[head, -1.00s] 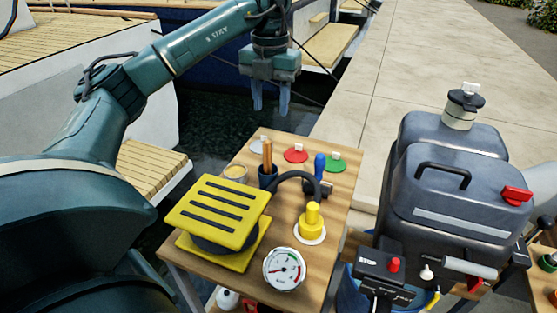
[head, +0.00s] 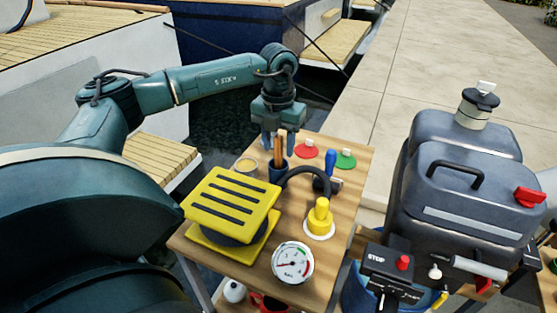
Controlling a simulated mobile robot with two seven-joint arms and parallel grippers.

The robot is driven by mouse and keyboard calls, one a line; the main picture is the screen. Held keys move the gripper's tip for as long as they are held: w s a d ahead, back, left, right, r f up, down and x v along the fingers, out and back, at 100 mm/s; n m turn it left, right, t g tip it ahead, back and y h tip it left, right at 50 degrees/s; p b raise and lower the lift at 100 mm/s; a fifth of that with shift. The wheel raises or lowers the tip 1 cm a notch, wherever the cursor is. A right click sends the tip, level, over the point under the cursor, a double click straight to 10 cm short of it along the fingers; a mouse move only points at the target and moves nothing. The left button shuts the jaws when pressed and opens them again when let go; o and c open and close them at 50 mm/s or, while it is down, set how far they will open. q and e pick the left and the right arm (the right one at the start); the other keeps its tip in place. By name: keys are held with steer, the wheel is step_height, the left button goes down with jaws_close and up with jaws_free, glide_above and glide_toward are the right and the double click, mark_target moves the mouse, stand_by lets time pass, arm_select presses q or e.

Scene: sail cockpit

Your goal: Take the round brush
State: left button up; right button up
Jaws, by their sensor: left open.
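A wooden handle (head: 278,152) stands upright in a dark blue round cup or base (head: 278,175) near the back left of the small wooden table; it looks like the round brush, though its bristles cannot be made out. My left gripper (head: 279,143) is open and points down at the table's back edge. Its two fingers show to the left and right of the handle's upper part. I cannot tell whether they are around the handle or just behind it. My right gripper is out of view.
A dark case (head: 460,190) stands to the right.

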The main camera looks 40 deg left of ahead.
arm_select(q)
steer(key=shift+c, duration=0.2)
jaws_close()
stand_by(0.3)
